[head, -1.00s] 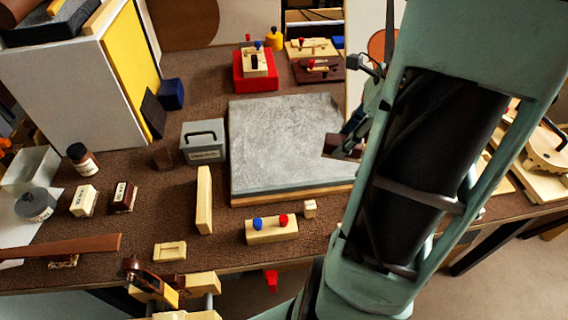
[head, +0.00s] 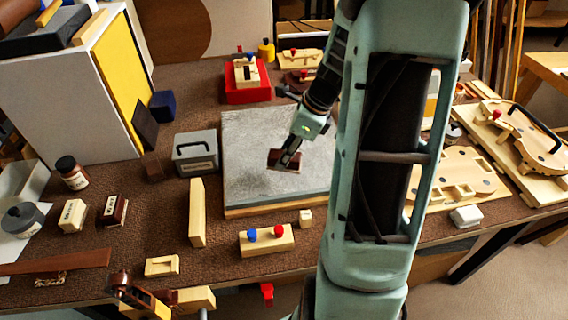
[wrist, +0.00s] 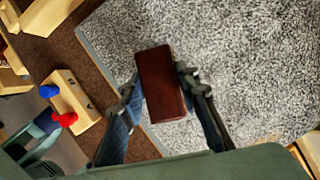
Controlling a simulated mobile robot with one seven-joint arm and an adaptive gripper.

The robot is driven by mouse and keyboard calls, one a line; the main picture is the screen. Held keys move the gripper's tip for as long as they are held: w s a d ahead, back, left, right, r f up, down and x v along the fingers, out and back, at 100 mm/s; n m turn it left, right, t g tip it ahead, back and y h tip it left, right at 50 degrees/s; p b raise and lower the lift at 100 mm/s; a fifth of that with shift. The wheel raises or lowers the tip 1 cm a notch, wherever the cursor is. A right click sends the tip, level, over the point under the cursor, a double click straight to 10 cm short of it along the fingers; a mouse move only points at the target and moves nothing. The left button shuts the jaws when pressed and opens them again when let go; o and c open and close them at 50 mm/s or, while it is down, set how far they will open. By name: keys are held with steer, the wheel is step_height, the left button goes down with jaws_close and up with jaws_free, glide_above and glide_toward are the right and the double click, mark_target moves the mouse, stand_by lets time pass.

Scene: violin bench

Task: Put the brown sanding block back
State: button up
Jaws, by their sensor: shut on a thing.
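My gripper (head: 288,157) is shut on a reddish-brown block (head: 276,160), held above the grey stone slab (head: 250,190). In the wrist view the brown block (wrist: 160,85) sits between the two fingers, its broad face towards the camera, with the grey slab (wrist: 240,50) beneath. A dark brown block with a white label (head: 113,210) and a cream block with a dark label (head: 72,216) stand apart on the bench at the left.
A grey box with a handle (head: 195,152) stands left of the slab. In front are a wooden strip (head: 197,212), a block with blue and red knobs (head: 267,240) and a small wooden cube (head: 305,218). A red tray (head: 247,95) lies behind. Violin forms (head: 460,178) lie at right.

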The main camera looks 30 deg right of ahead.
steer(key=shift+w+a+f, duration=0.1)
steer(key=shift+f, duration=1.55)
steer(key=shift+b, duration=0.3)
steer(key=shift+f, duration=0.2)
steer(key=o, duration=1.2)
steer(key=shift+r, duration=0.6)
steer(key=p+v, duration=0.2)
steer(key=v, duration=0.9)
steer(key=shift+r, duration=0.15)
